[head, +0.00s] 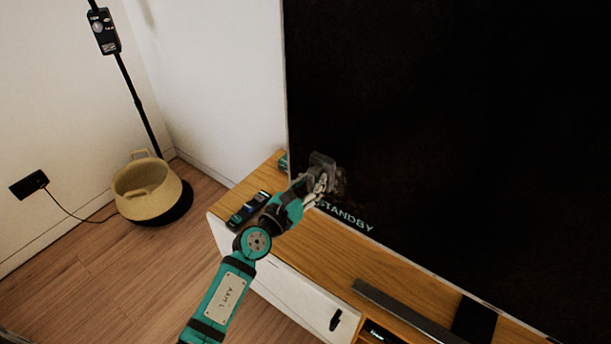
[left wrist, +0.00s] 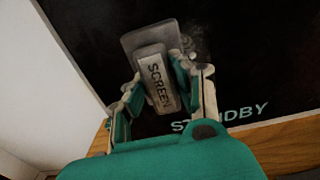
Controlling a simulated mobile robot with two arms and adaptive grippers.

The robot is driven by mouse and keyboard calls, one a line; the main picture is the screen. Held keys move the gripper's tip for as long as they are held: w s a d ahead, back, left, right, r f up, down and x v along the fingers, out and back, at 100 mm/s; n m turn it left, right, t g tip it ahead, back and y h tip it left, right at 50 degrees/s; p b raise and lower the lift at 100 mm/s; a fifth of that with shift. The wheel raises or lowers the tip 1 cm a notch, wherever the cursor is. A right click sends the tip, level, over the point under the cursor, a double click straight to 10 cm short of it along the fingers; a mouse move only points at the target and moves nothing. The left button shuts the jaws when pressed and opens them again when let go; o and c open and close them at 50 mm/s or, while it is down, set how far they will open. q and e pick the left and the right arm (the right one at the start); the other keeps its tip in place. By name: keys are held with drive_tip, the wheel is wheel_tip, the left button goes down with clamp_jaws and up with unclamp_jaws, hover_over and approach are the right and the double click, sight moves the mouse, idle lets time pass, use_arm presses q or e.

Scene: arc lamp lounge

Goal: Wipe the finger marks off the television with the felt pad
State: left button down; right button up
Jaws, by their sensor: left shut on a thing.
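The television (head: 450,110) is a large black screen with "STANDBY" lettering near its lower left edge. My left gripper (head: 322,184) is at the screen's lower left corner. In the left wrist view my left gripper (left wrist: 160,92) is shut on the grey handle, marked "SCREEN", of the felt pad (left wrist: 136,40). The pad (head: 322,160) lies against or very close to the screen; contact is hard to tell. A greyish smudge of finger marks (left wrist: 193,46) shows just right of the pad; it is partly hidden by pad and fingers. My right gripper is not in view.
A wooden-topped cabinet (head: 400,285) runs below the screen. A dark remote-like device (head: 248,209) lies on it near my left arm, and a grey bar (head: 405,310) lies further right. A woven basket (head: 148,192) and a black lamp pole (head: 136,100) stand left on open floor.

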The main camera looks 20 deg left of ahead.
use_arm(q)
drive_tip(key=d, duration=0.2)
drive_tip(key=s+d+p, duration=0.1)
drive_tip(key=shift+s+d+r+p, duration=0.1)
drive_tip(key=shift+d+r+p, duration=0.05)
drive_tip(key=shift+d+p, duration=0.2)
drive_tip(key=shift+s+d+p, duration=0.25)
drive_tip(key=shift+s+d, duration=0.1)
drive_tip(key=shift+d, duration=0.6)
drive_tip(key=shift+s+d+p, duration=0.3)
drive_tip(key=shift+d, duration=0.6)
drive_tip(key=shift+s+d+p, duration=0.25)
drive_tip(key=shift+s+d, duration=0.1)
drive_tip(key=shift+d, duration=0.6)
drive_tip(key=v, duration=0.6)
drive_tip(key=shift+p, duration=0.3)
